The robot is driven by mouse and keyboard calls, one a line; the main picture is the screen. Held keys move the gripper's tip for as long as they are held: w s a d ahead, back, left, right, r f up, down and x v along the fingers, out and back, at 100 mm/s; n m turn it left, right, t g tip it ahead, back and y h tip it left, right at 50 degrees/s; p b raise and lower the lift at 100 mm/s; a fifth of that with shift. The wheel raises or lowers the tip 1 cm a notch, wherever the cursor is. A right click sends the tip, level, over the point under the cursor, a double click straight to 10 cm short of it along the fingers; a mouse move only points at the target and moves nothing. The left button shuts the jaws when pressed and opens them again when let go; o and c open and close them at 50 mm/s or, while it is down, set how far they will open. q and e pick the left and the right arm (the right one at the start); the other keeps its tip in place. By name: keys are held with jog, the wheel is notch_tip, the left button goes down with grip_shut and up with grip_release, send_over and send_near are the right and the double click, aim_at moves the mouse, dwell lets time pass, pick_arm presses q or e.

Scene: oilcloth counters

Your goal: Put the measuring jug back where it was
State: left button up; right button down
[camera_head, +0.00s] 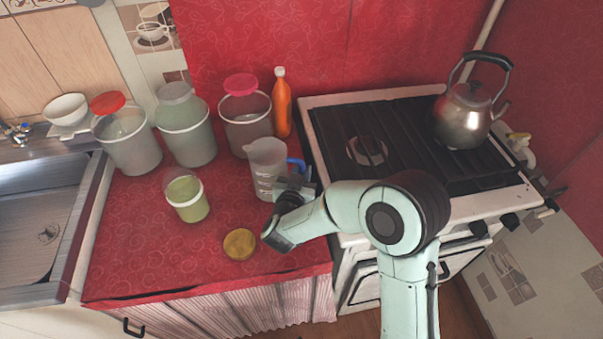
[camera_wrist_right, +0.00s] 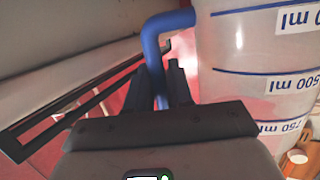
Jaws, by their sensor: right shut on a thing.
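The measuring jug (camera_head: 266,165) is clear with a blue handle and stands upright at the right side of the red counter, near the stove. My right gripper (camera_head: 290,182) is at its right side, shut on the handle. In the right wrist view the blue handle (camera_wrist_right: 152,50) passes between the fingers (camera_wrist_right: 161,88), and the marked wall of the jug (camera_wrist_right: 265,75) fills the right. Whether the jug's base touches the counter is hard to tell. My left gripper is not in view.
Behind the jug stand a pink-lidded container (camera_head: 246,120) and an orange bottle (camera_head: 282,105). A green-filled jar (camera_head: 187,197) and a yellow-brown lid (camera_head: 240,244) are to the left and in front. The stove (camera_head: 375,150) with a kettle (camera_head: 463,115) is on the right.

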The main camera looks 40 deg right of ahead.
jog(key=shift+r, duration=0.1)
jog(key=c, duration=1)
grip_release()
jog(key=shift+s+a+r, duration=0.1)
jog(key=shift+a, duration=0.05)
jog(key=p+v, duration=0.1)
jog(key=v, duration=1)
jog(key=shift+s+a, duration=0.25)
jog(key=shift+a, duration=0.05)
